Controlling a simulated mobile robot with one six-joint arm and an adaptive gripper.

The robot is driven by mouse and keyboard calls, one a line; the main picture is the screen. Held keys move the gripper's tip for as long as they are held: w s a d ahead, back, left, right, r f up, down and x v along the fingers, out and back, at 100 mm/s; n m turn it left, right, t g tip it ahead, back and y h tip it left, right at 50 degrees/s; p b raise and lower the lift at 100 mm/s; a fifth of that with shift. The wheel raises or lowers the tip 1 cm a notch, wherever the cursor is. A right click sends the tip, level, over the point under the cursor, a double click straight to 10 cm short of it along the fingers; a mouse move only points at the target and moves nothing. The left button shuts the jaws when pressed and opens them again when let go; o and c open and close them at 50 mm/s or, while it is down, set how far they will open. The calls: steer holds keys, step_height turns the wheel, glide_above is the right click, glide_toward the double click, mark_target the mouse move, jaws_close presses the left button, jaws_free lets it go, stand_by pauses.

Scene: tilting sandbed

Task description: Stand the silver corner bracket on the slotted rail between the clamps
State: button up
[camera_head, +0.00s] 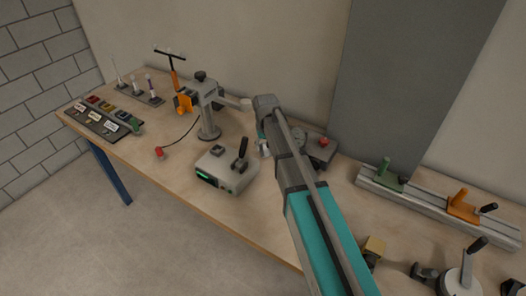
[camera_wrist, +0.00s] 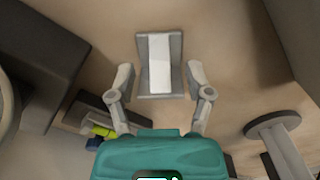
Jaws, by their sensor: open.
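The silver corner bracket (camera_wrist: 174,88) lies in the upper middle of the wrist view, an angled grey piece with a paler strip along it. My gripper (camera_wrist: 160,75) is open, with one finger on each side of the bracket and a gap on both sides. I cannot tell how far above the bracket the fingertips are. In the head view my arm hides the bracket and most of the gripper. The slotted rail (camera_head: 430,208) lies at the right of the bench, with a green clamp (camera_head: 388,176) and an orange clamp (camera_head: 462,204) on it.
A grey box with a black lever (camera_head: 228,170) and a post stand (camera_head: 208,118) are left of my arm. A dark device with a red knob (camera_head: 321,151) is just right of it. Several black-handled fixtures (camera_head: 460,278) stand in front of the rail. A grey panel rises behind.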

mark_target(265, 146)
steer(key=shift+c, duration=0.3)
jaws_close()
steer(key=shift+r, duration=0.15)
stand_by(0.3)
step_height(265, 146, up, 10)
steer(key=p, duration=1)
stand_by(0.6)
